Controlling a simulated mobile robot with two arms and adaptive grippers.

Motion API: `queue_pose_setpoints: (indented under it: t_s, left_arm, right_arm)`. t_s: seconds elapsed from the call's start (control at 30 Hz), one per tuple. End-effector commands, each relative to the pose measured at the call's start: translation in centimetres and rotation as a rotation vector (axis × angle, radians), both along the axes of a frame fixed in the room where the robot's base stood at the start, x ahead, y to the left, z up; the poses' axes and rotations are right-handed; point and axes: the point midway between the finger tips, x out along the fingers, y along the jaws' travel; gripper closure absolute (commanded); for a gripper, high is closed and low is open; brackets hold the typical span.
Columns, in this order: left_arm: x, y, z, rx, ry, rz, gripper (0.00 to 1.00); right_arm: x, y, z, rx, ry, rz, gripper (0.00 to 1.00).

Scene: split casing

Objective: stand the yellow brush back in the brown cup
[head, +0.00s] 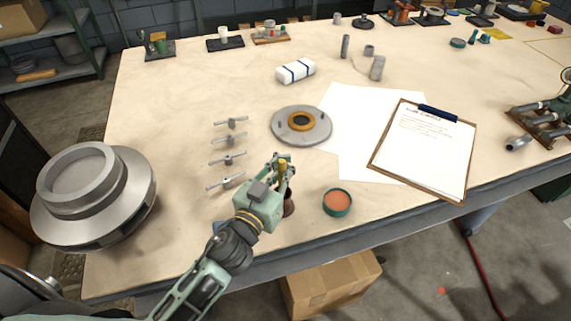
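My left gripper (282,168) reaches in from the lower left over the front part of the workbench. A small upright yellow piece, which looks like the yellow brush (282,166), shows between its fingers, and they appear closed on it. The rest of the brush is hidden by the gripper. A dark brown thing, likely the brown cup (289,208), shows just below and behind the gripper. Most of it is covered, so I cannot tell whether the brush touches it or is inside it. My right gripper is not in view.
A green round tin with orange contents (337,202) stands to the right. A grey disc with a brass ring (301,125) lies behind the gripper. Several metal T-handles (228,158) lie left. A clipboard (424,150) lies on white paper; a large metal casing (94,195) stands far left.

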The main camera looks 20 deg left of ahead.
Motion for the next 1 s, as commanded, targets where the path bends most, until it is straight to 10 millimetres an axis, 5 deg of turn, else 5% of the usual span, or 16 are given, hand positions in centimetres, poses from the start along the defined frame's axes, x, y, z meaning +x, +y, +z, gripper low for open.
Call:
queue_pose_setpoints:
  t_s: [0.4,0.8,1.0]
  left_arm:
    - [0.00,-0.02,-0.71,-0.001,0.000,-0.001,1.00]
    - [0.00,-0.02,-0.71,-0.001,0.000,-0.001,0.65]
    - [0.00,-0.02,-0.72,-0.001,0.000,-0.001,0.65]
  right_arm:
    - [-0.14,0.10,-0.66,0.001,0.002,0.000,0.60]
    - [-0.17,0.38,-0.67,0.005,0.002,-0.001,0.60]
    - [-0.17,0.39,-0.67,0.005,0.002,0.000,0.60]
